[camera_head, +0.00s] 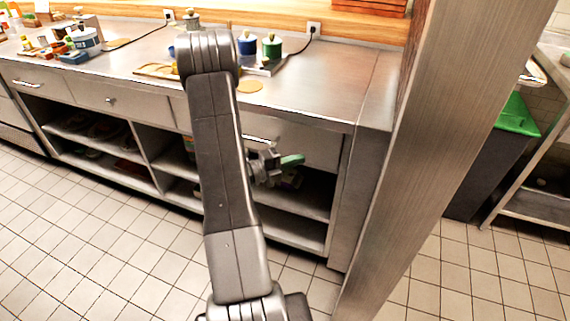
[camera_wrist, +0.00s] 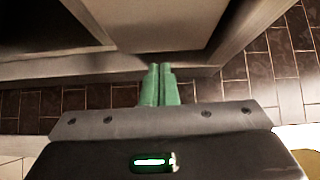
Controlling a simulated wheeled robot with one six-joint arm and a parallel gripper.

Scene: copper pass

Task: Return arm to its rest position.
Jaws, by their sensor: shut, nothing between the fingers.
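My arm rises through the middle of the head view and bends over at its top, close to the counter's front. My gripper (camera_head: 291,160) hangs to the right of the arm, in front of the counter's open shelves. In the wrist view its green fingers (camera_wrist: 160,85) are together with nothing between them. In the head view the arm hides part of the counter and the shelves behind it.
A steel counter (camera_head: 330,88) with drawers and open shelves runs across the back. Blue (camera_head: 247,43) and green (camera_head: 272,46) canisters stand on it. A steel post (camera_head: 455,130) rises at right, with a dark green-topped bin (camera_head: 490,165) beyond. The tiled floor (camera_head: 90,240) at left is clear.

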